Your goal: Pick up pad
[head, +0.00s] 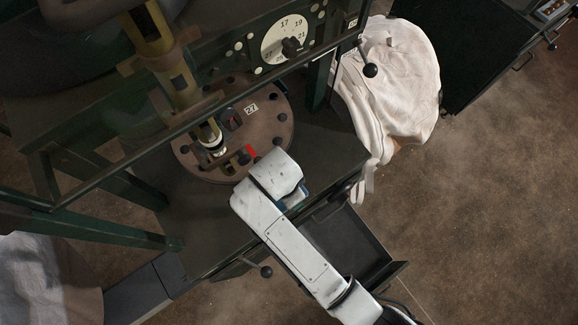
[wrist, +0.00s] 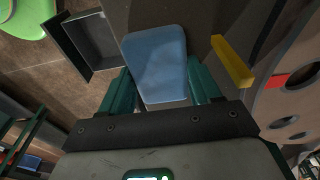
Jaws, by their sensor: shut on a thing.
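A blue pad (wrist: 155,60) with a pale lower edge sits between the two green fingers of my gripper (wrist: 160,88) in the wrist view. The fingers are shut on its sides. In the head view a small blue part, apparently the pad (head: 297,197), shows beside the white end of my arm, above the machine table's edge. My arm hides most of it there, and the fingertips are not clear in that view.
A round brown plate (head: 265,125) with holes lies on the dark machine table (head: 215,235). A dark open drawer (head: 345,245) juts out at the front, below my arm. A white bulk bag (head: 400,85) hangs at the right. Brown floor at the lower right is clear.

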